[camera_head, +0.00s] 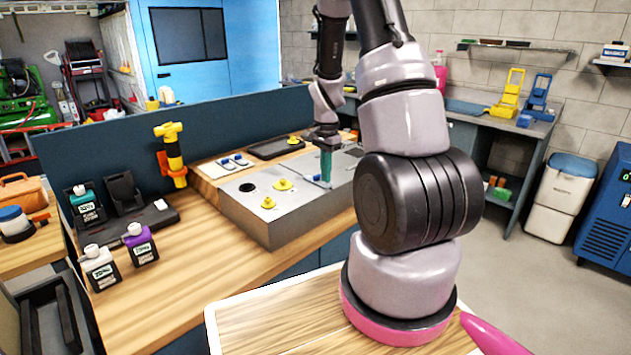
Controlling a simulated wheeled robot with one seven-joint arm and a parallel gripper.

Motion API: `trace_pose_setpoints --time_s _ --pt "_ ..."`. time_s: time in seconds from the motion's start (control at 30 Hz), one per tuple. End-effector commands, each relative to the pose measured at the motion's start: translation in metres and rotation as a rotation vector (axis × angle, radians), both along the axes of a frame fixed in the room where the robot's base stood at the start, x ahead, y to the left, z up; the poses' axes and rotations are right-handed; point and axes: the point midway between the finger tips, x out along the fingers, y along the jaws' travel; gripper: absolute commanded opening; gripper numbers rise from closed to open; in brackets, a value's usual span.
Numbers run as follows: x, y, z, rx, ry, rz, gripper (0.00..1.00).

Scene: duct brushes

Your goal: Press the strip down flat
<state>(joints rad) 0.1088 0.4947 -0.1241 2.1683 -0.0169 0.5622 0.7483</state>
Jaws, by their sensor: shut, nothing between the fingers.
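My gripper (326,180) has teal fingers that point straight down, shut with no object between them. Its tips are at or just above the top of a grey metal duct box (262,222) on the wooden bench. Part of the box's right side is hidden behind my arm. The box top carries several yellow knobs (268,202) and a round black opening (247,187). I cannot clearly make out the strip; a small pale patch shows by the fingertips, but I cannot tell what it is. Contact between fingertips and surface cannot be told.
Black trays (276,148) lie behind the box. A yellow and black tool (172,155) stands upright at its left. White-capped bottles (140,245) stand on the left bench. A dark blue panel (230,123) runs behind. Bare wood (190,240) lies left of the box.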

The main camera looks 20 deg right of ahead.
Motion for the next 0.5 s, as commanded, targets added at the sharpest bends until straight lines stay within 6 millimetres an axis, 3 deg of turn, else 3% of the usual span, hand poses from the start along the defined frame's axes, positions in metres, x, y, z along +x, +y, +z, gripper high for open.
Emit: trace_pose_setpoints --time_s 0.5 --pt "0.0 0.0 0.04 0.0 -0.001 0.0 0.0"
